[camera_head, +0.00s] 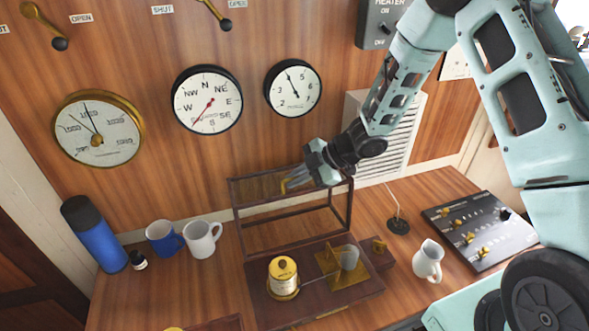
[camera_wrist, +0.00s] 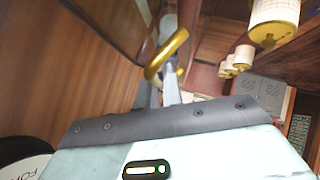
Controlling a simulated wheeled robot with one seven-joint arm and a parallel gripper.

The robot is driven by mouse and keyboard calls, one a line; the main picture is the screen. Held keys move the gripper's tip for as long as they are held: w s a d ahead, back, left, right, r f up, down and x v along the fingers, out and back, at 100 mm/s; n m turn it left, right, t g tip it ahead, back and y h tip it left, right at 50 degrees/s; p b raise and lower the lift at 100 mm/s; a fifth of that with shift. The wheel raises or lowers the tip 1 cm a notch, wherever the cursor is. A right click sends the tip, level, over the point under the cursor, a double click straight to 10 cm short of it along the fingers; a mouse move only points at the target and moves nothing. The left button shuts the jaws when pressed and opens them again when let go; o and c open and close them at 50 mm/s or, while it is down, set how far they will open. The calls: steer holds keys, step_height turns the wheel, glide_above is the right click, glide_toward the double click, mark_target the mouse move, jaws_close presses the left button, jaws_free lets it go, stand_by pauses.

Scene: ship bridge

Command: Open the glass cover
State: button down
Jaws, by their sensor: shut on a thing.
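The glass cover (camera_head: 234,214) is a dark wooden frame with clear panes, raised and tilted back behind its dark wooden base (camera_head: 265,309). On the uncovered base stand a cream drum with a yellow top (camera_head: 283,272) and a brass mechanism (camera_head: 335,268). My gripper (camera_head: 291,183) is at the upper edge of the raised cover. In the wrist view a brass ring handle (camera_wrist: 166,55) is at the fingertips (camera_wrist: 170,85), and my gripper is shut on it. The exact contact is partly hidden. The drum also shows in the wrist view (camera_wrist: 273,22).
Left of the base stand a blue flask (camera_head: 92,235), a blue mug (camera_head: 162,239) and a white mug (camera_head: 202,240). To the right are a white jug (camera_head: 428,260) and a switch panel (camera_head: 480,232). Gauges (camera_head: 207,100) hang on the wooden wall close behind.

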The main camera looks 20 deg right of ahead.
steer(key=shift+f, duration=0.1)
steer(key=c, duration=1.6)
jaws_free()
steer(key=shift+s, duration=0.1)
steer(key=shift+o, duration=0.2)
steer(key=b+v, duration=0.3)
steer(key=v, duration=1.4)
steer(key=shift+r+b, duration=0.35)
steer(key=shift+b, duration=0.05)
steer(key=shift+d, duration=0.15)
steer(key=w+a+f+m+t+h+b, duration=0.25)
steer(key=a+m+t+h+b, duration=0.3)
steer(key=a, duration=0.65)
steer(key=s+a+f+m+g+h+b, duration=0.1)
steer(key=s+a+f+m+g+b, duration=0.1)
steer(key=s, duration=0.7)
steer(key=s+a+f+m+g+h+b, duration=0.1)
steer(key=s+f+g, duration=0.3)
steer(key=s, duration=0.6)
steer(key=s+a+f+m+g+h+b, duration=0.1)
steer(key=s+a+f+m+g+b, duration=0.2)
steer(key=s, duration=0.7)
steer(key=shift+s+f+m+g, duration=0.2)
steer(key=shift+f+m+g, duration=0.15)
steer(key=shift+m, duration=0.1)
